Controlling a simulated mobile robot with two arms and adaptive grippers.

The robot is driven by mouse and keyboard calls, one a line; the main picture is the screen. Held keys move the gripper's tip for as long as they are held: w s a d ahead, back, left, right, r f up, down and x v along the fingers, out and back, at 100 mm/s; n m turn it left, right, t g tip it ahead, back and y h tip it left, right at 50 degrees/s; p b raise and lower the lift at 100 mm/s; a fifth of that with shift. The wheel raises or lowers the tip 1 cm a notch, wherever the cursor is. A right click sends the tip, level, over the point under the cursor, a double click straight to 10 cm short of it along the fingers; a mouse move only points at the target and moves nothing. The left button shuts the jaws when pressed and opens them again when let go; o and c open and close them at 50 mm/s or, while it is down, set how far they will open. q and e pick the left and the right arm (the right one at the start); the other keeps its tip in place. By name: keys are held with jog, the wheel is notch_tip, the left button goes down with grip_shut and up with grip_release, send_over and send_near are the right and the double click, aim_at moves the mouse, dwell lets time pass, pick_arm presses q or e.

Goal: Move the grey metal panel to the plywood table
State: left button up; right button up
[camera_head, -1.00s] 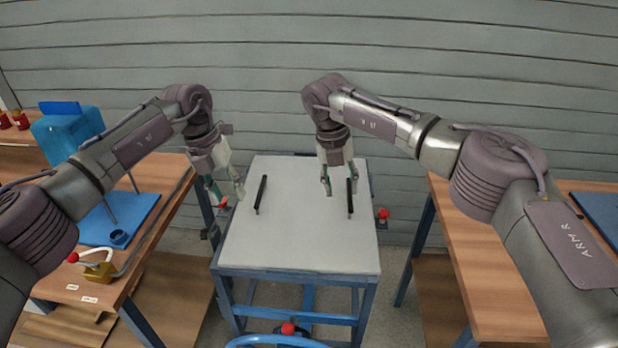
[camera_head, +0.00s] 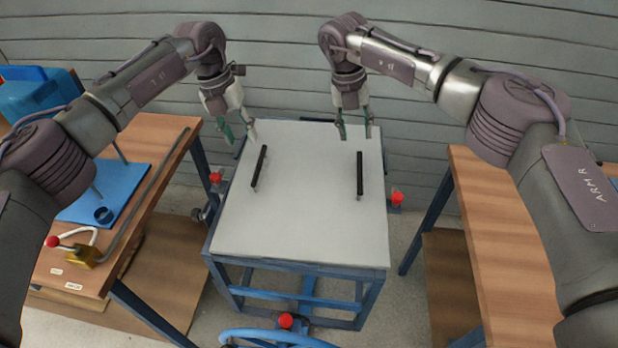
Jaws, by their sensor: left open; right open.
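The grey metal panel (camera_head: 308,215) is a flat light-grey sheet with two black bar handles, a left one (camera_head: 259,167) and a right one (camera_head: 360,174). It lies flat on a blue wheeled frame (camera_head: 300,295) in the middle. My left gripper (camera_head: 240,138) is open and empty, above the panel's far left part, beyond the left handle. My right gripper (camera_head: 354,137) is open and empty, beyond the right handle near the panel's far edge. Wood-topped tables stand at left (camera_head: 150,135) and right (camera_head: 483,240); I cannot tell which is the plywood one.
The left table holds a blue mat (camera_head: 75,212), a blue box (camera_head: 30,95) and a brass-coloured block with a red knob (camera_head: 82,256). Red knobs (camera_head: 397,198) stick out around the frame. A grey plank wall (camera_head: 280,60) closes the back. Floor gaps separate the frame from both tables.

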aim_at(256, 169)
pick_arm(q)
jog(key=f, duration=0.4)
jog(key=d+f, duration=0.1)
jog(key=f, duration=0.3)
jog(key=d+f, duration=0.1)
jog(key=f, duration=0.3)
jog(key=shift+s+d+f, duration=0.1)
jog(key=shift+s+d, duration=0.05)
jog(key=shift+d, duration=0.1)
pick_arm(e)
jog(key=f, duration=0.4)
jog(key=d+f, duration=0.1)
jog(key=f, duration=0.3)
jog(key=d+f, duration=0.1)
jog(key=f, duration=0.3)
jog(key=shift+s+d+f, duration=0.1)
jog(key=shift+s+d, duration=0.05)
jog(key=shift+d, duration=0.1)
pick_arm(q)
grip_shut()
pick_arm(e)
grip_shut()
